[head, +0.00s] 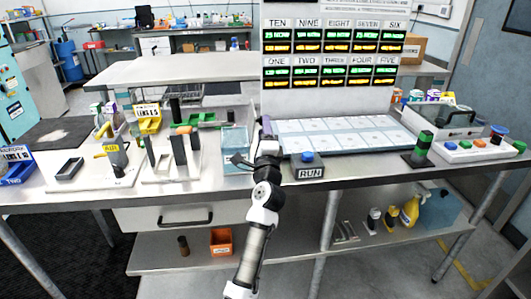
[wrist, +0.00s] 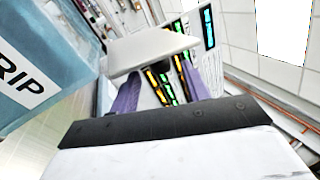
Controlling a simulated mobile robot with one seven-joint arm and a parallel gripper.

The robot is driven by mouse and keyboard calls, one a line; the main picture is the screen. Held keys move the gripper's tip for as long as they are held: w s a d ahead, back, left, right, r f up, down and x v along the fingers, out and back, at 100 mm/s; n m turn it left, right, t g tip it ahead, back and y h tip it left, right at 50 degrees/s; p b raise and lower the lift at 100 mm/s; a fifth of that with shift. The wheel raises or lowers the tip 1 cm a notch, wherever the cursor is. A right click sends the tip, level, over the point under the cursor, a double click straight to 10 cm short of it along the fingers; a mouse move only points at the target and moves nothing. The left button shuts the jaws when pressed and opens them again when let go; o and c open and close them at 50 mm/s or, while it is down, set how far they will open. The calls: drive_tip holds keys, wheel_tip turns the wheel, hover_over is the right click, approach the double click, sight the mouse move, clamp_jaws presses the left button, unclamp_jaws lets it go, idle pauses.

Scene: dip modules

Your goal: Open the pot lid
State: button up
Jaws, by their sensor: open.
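My gripper (head: 236,160) is above the front of the workbench, at the right side of a translucent blue container (head: 235,138). In the wrist view its two purple fingers (wrist: 160,85) are apart. A flat pale grey plate (wrist: 150,48) lies across the view beyond the fingertips. I cannot tell whether it is the pot lid or whether the fingers touch it. The blue container (wrist: 45,60) fills the left of the wrist view, with a label reading "RIP", cut off by the frame edge. No pot can be made out for certain.
A blue button box marked RUN (head: 308,167) stands right of my arm. A sloped white panel (head: 345,135) and a display board (head: 333,70) stand behind it. White stands (head: 172,160) and a small dark tray (head: 70,169) occupy the left bench.

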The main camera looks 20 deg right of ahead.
drive_tip(key=b+v, duration=0.1)
drive_tip(key=v, duration=0.7)
drive_tip(key=shift+s, duration=0.1)
